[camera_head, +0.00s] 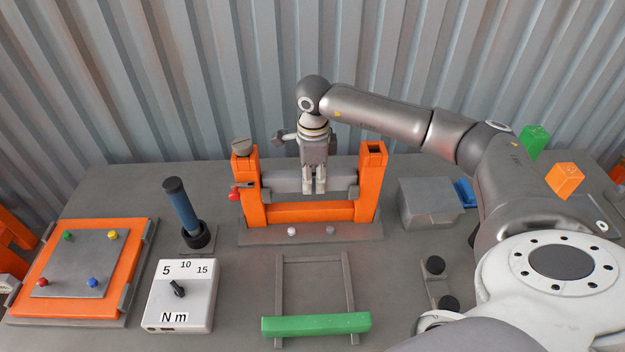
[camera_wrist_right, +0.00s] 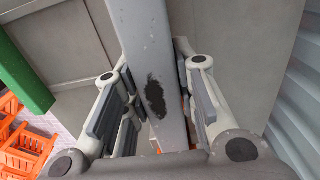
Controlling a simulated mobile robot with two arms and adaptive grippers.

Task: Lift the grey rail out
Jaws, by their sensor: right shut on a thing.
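The grey rail (camera_head: 343,181) lies level between the two posts of an orange frame (camera_head: 368,196), above its orange lower crossbar. My right gripper (camera_head: 314,190) points down from above and is shut on the rail near its middle. In the right wrist view the rail (camera_wrist_right: 150,45), with a dark worn patch, runs between the two fingers (camera_wrist_right: 158,100). The left post carries a grey knob (camera_head: 242,146) on top and a red-ended pin (camera_head: 235,194) at its side. The right post's top shows an open slot. The rail's ends at the posts are partly hidden. My left gripper is not in view.
In front lie a grey frame with a green bar (camera_head: 316,324) and a torque dial box (camera_head: 181,295). A blue-handled tool (camera_head: 182,205) stands left, beside an orange board (camera_head: 48,302). A grey box (camera_head: 428,203) sits right. A corrugated wall (camera_head: 200,70) stands behind.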

